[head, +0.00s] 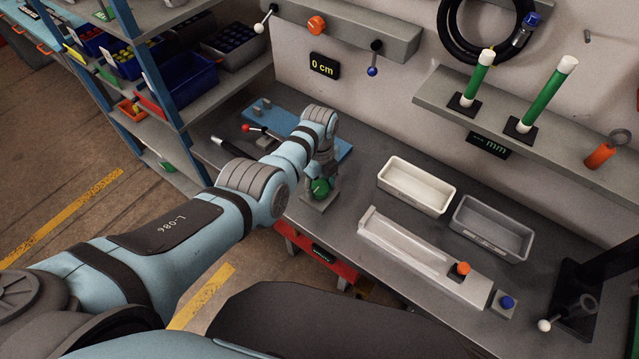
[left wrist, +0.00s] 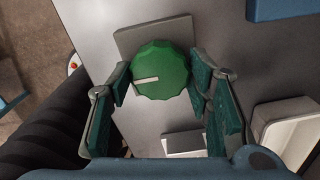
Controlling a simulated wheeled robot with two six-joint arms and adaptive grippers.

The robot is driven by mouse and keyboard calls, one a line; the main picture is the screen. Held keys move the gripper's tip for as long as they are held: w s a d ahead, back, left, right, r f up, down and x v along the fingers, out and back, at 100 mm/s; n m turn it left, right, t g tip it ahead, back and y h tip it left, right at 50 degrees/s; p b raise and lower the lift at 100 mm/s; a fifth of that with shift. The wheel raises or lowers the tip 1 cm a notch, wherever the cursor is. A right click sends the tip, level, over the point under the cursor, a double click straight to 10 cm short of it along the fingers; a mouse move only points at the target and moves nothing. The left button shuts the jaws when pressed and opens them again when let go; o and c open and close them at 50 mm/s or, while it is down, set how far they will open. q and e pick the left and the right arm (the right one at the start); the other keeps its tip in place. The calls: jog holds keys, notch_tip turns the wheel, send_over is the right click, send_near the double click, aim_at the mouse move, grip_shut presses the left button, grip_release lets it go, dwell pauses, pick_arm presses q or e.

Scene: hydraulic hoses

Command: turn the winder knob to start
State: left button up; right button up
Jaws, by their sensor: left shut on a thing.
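The winder knob is a round green knob (head: 320,188) with a faceted rim on a small grey base at the front edge of the bench. In the left wrist view the knob (left wrist: 163,62) shows a white mark pointing left, very slightly downward. My left gripper (head: 322,176) reaches down over it. In the left wrist view the fingers of my left gripper (left wrist: 159,80) are shut on the knob, one on each side. My right gripper is not in view.
A white bin (head: 382,184), a grey bin (head: 460,222) and a long pale tray (head: 400,246) stand to the right on the bench. A blue fixture (head: 284,120) with a red-knobbed lever lies behind my left arm. A wall display (head: 324,66) reads 0 cm.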

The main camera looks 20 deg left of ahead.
aim_at(319, 186)
pick_arm(q)
jog(key=shift+w, duration=0.1)
jog(key=o, duration=1.1)
jog(key=shift+o, duration=0.2)
jog(key=shift+r, duration=0.1)
jog(key=shift+r, duration=0.35)
notch_tip(319, 186, up, 11)
jog(key=shift+a, duration=0.1)
